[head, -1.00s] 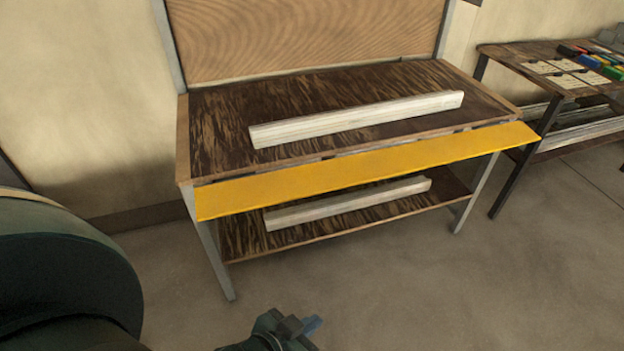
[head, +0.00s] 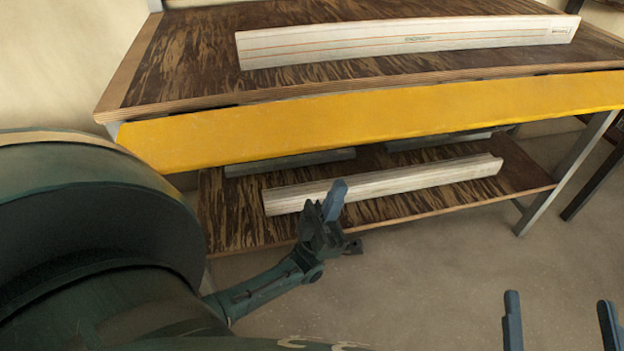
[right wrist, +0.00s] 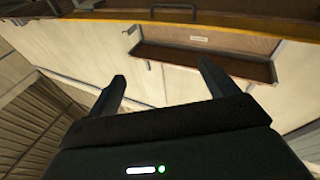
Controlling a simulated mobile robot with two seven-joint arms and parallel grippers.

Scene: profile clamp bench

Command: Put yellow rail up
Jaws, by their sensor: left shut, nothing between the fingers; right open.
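The yellow rail (head: 380,120) is a long flat bar along the front edge of the bench top, its broad face towards me and sloping slightly down. A yellow strip, apparently the same rail, shows at the top of the right wrist view (right wrist: 240,25). My left gripper (head: 336,192) is shut and empty, pointing up below the rail, in front of the lower shelf in the picture. It appears apart from the rail. My right gripper (head: 560,318) is open and empty at the lower right, below and clear of the rail. Both its fingers show in the right wrist view (right wrist: 162,85).
A pale profile (head: 410,40) lies on the dark streaked bench top (head: 190,60). Another pale profile (head: 390,183) lies on the lower shelf (head: 235,215). A grey bench leg (head: 568,172) stands at the right. The floor (head: 430,270) in front is clear.

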